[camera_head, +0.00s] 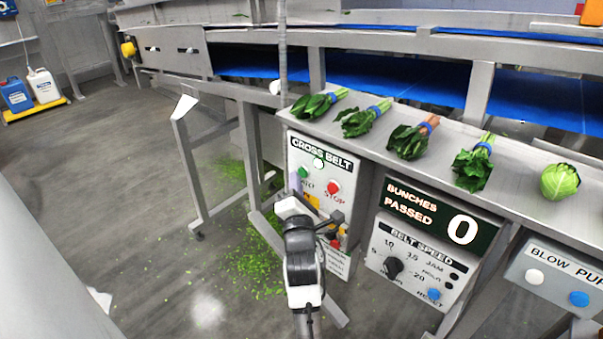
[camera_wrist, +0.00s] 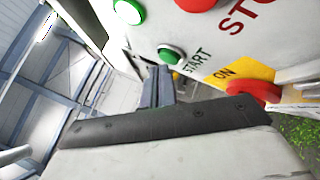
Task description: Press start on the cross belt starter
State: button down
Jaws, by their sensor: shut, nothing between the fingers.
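The cross belt starter (camera_head: 322,172) is a pale box under the conveyor edge, lettered CROSS BELT. Its green start button (camera_head: 302,172) sits left of the red stop button (camera_head: 333,188). In the wrist view the start button (camera_wrist: 171,53) is beside the word START. My gripper (camera_wrist: 159,72) is shut and empty, its fingertips close to the start button; I cannot tell whether they touch it. In the head view my arm's end covers the lower starter, and the fingertips are not clear. A white, green-rimmed round lamp (camera_wrist: 128,11) is further up the panel.
A red switch knob (camera_wrist: 253,90) on a yellow plate marked ON is close to my gripper's right. The belt speed box (camera_head: 415,265) and a counter reading 0 (camera_head: 440,213) stand to the right. Bunched greens (camera_head: 408,142) lie on the ledge above.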

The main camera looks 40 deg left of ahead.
jog(key=shift+s, duration=0.35)
jog(key=shift+s+a, duration=0.15)
jog(key=shift+s, duration=1.1)
jog(key=shift+s+a, duration=0.1)
jog(key=shift+s, duration=1.15)
